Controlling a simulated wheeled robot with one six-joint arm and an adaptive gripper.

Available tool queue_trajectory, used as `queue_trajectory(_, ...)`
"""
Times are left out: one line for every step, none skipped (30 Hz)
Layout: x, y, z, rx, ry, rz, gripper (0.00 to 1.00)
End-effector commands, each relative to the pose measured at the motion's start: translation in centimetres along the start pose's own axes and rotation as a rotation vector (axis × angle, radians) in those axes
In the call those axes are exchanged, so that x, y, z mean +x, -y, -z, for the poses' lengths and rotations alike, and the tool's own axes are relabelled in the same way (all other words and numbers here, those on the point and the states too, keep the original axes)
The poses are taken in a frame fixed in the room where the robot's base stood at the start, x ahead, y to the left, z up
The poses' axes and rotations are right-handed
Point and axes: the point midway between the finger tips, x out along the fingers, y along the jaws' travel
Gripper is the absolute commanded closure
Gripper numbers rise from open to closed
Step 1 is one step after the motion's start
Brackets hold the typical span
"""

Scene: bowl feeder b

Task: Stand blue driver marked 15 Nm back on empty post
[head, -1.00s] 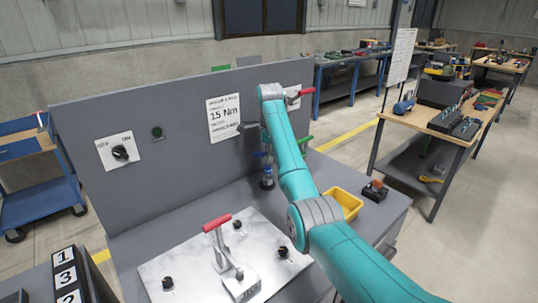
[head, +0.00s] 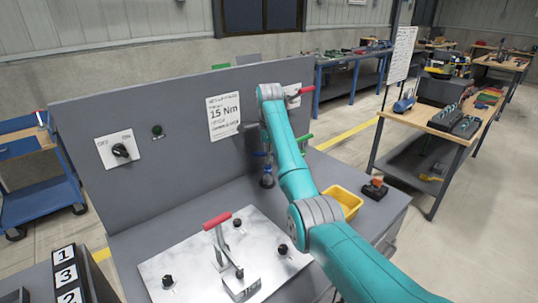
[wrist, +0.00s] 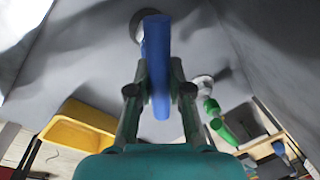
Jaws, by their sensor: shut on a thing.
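My gripper (wrist: 160,78) is shut on the blue driver (wrist: 157,45), which runs between the two fingers in the wrist view. In the head view, the blue driver (head: 265,154) shows as small blue patches below my wrist, and my arm hides much of the gripper. A round grey post base (wrist: 137,25) shows partly behind the driver's far end in the wrist view. In the head view a dark post (head: 267,181) stands just below the driver. I cannot tell whether driver and post touch. The 15 Nm marking on the driver is not readable.
A green driver (wrist: 213,108) stands close to the right on another post. A yellow bin (head: 343,201) and a box with an orange knob (head: 375,189) sit to the right. A grey panel with a "15 Nm" sign (head: 224,117) rises behind. A red-handled clamp (head: 217,221) is in front.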

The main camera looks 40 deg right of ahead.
Motion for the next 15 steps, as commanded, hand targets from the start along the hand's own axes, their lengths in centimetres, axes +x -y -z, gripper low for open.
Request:
queue_trajectory(-0.10,0.05,0.02,0.000,0.000,0.002,0.79)
queue_trajectory(-0.10,0.05,0.02,0.000,0.000,0.002,0.71)
queue_trajectory(-0.10,0.05,0.02,0.000,0.000,0.002,0.61)
queue_trajectory(-0.10,0.05,0.02,0.000,0.000,0.002,0.54)
queue_trajectory(-0.09,0.04,0.02,0.000,0.000,0.002,0.52)
queue_trajectory(-0.08,0.04,0.01,0.000,0.000,0.001,0.52)
queue_trajectory(-0.07,0.04,0.02,0.000,0.000,0.001,0.52)
queue_trajectory(-0.07,0.03,0.01,0.000,0.000,0.001,0.52)
queue_trajectory(-0.06,0.03,0.01,0.000,0.000,0.001,0.52)
queue_trajectory(-0.05,0.03,0.01,0.000,0.000,0.001,0.52)
queue_trajectory(-0.05,0.03,0.01,0.000,0.000,0.001,0.52)
queue_trajectory(0.05,-0.02,0.01,0.000,0.000,-0.001,0.52)
queue_trajectory(0.02,-0.01,0.01,0.000,0.000,-0.001,0.52)
queue_trajectory(-0.05,0.00,0.01,0.000,0.000,-0.001,0.52)
queue_trajectory(-0.21,0.03,0.01,0.000,0.000,0.000,0.52)
